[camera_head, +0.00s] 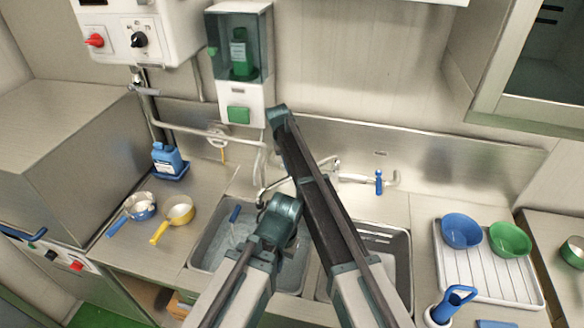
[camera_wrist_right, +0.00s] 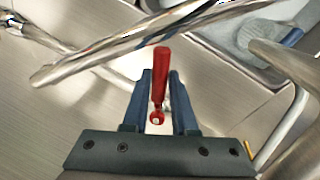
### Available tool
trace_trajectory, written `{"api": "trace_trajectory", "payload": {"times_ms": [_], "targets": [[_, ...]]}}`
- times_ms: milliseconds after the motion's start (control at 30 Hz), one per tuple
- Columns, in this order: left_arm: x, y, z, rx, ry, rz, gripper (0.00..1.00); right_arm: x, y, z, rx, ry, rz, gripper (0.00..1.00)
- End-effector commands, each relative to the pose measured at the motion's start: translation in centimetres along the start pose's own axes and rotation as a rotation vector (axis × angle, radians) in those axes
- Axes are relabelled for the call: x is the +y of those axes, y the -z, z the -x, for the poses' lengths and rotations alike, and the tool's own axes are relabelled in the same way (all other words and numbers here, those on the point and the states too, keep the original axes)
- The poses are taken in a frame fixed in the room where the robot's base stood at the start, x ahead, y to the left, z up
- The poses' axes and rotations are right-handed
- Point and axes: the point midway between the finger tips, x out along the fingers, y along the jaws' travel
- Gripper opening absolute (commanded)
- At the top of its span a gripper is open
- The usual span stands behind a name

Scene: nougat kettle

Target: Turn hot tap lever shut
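The red hot tap lever (camera_wrist_right: 161,75) shows in the right wrist view and points up the picture, away from the gripper's body. My right gripper (camera_wrist_right: 160,85) has its blue fingers on either side of the lever, with a narrow gap showing beside it, so it looks open around it. In the head view my arms hide the red lever and the right gripper. The tap's metal pipe (camera_wrist_right: 130,45) crosses beyond the fingers. The blue tap lever (camera_head: 379,181) stands to the right of the arms. My left gripper cannot be made out.
Behind my arms lie two sink basins, the left one (camera_head: 207,238) holding water and a blue-handled brush (camera_head: 234,215). A drying rack (camera_head: 483,284) with a blue bowl (camera_head: 461,231) and a green bowl (camera_head: 509,239) is at right. Two pans and a blue bottle (camera_head: 168,158) stand at left.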

Motion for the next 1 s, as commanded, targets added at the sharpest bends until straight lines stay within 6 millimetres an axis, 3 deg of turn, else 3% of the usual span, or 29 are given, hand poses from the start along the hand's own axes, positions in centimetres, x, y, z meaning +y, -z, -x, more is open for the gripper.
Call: {"api": "trace_trajectory", "payload": {"times_ms": [33, 200, 667, 1000], "targets": [[0.0, 0.0, 0.0, 0.000, 0.000, 0.000, 0.00, -0.1, 0.0, 0.0, 0.002, 0.001, 0.002, 0.30], [0.0, 0.0, 0.0, 0.000, 0.000, 0.000, 0.00, -0.1, 0.0, 0.0, 0.001, 0.001, 0.002, 0.56], [-0.1, 0.0, 0.7, 0.000, 0.000, 0.001, 0.00, 0.2, 0.0, 0.7, 0.001, 0.000, 0.001, 0.56], [-0.4, -0.3, 4.6, 0.000, -0.001, 0.006, 0.00, 1.5, -0.1, 4.4, 0.001, 0.000, -0.001, 0.56]]}}
